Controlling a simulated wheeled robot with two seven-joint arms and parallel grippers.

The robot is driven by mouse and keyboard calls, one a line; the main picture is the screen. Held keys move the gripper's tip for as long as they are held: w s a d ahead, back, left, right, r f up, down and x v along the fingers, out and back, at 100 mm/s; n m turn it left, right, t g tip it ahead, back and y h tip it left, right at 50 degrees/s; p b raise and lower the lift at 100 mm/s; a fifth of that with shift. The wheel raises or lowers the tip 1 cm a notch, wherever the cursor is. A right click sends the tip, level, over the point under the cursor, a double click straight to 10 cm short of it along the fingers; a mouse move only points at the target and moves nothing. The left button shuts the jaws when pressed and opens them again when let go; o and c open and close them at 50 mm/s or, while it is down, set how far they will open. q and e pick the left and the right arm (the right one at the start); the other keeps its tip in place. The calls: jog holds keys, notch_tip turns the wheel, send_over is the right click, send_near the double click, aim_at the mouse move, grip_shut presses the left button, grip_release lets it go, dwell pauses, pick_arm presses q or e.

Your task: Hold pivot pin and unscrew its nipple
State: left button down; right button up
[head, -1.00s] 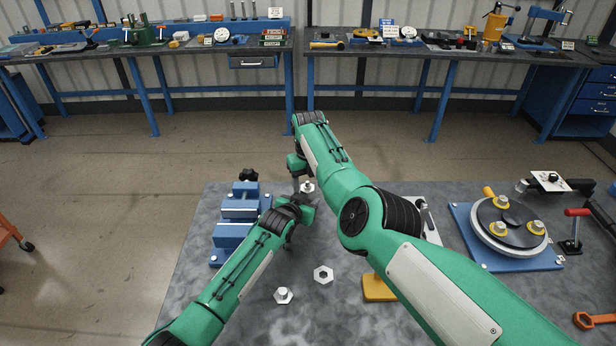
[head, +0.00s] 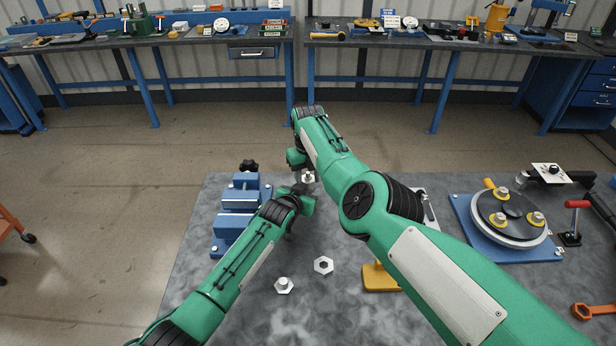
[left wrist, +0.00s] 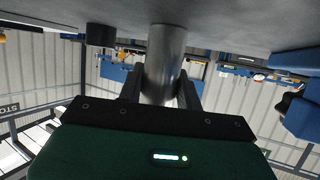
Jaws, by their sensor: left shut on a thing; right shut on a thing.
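My left gripper (left wrist: 160,92) is shut around a smooth grey metal cylinder, which looks like the pivot pin (left wrist: 167,58). One end of the pin points to the grey table surface at the top of the left wrist view; its other end is hidden behind the gripper body. In the head view my left gripper (head: 300,192) is close to my right gripper (head: 300,178), over the back left part of the table. My right gripper is shut, but the thing in it is hidden, so I cannot make out the nipple or its thread.
A blue vise-like fixture (head: 238,205) stands left of the grippers. A silver hex piece (head: 308,177) is beside them. Hex parts (head: 283,286) and (head: 323,265) lie in front. A yellow block (head: 380,279) and a round clamping plate (head: 509,214) are to the right.

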jog(key=n, duration=2.1)
jog(key=shift+r, duration=0.1)
jog(key=n, duration=0.6)
jog(key=shift+w+d, duration=0.1)
jog(key=n, duration=1.4)
jog(key=shift+r, duration=0.1)
jog(key=n, duration=1.2)
jog(key=shift+n, duration=0.3)
jog(key=shift+r, duration=0.1)
jog(key=shift+r, duration=1)
